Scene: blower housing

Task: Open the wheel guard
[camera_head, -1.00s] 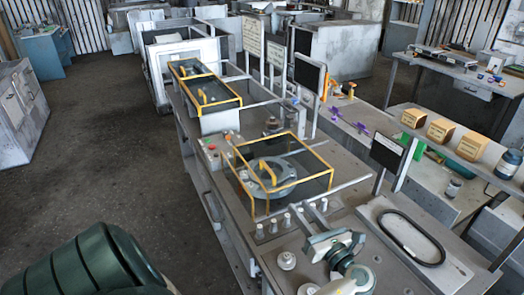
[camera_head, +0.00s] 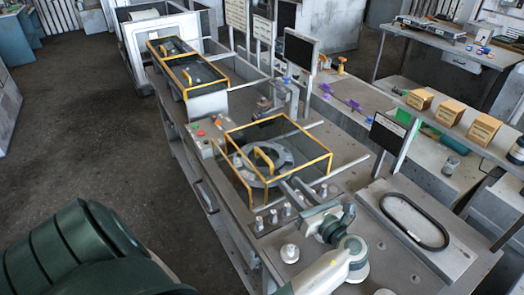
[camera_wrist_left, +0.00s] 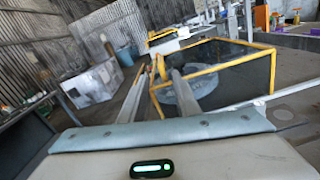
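The wheel guard (camera_head: 291,135) is a box with a yellow frame and dark see-through panels. It sits down over a round grey housing (camera_head: 287,156) on the bench, and a yellow handle (camera_head: 265,157) shows at its left side. In the left wrist view, the guard (camera_wrist_left: 234,64) fills the upper right. Contact cannot be told. My right gripper is not in view.
Another yellow-framed guard (camera_head: 187,67) stands farther back on the bench. A control box with buttons (camera_head: 207,130) is left of the guard. Small grey pegs (camera_head: 273,216) stand in front. A black belt loop (camera_head: 414,220) lies on a plate at right. Floor at left is clear.

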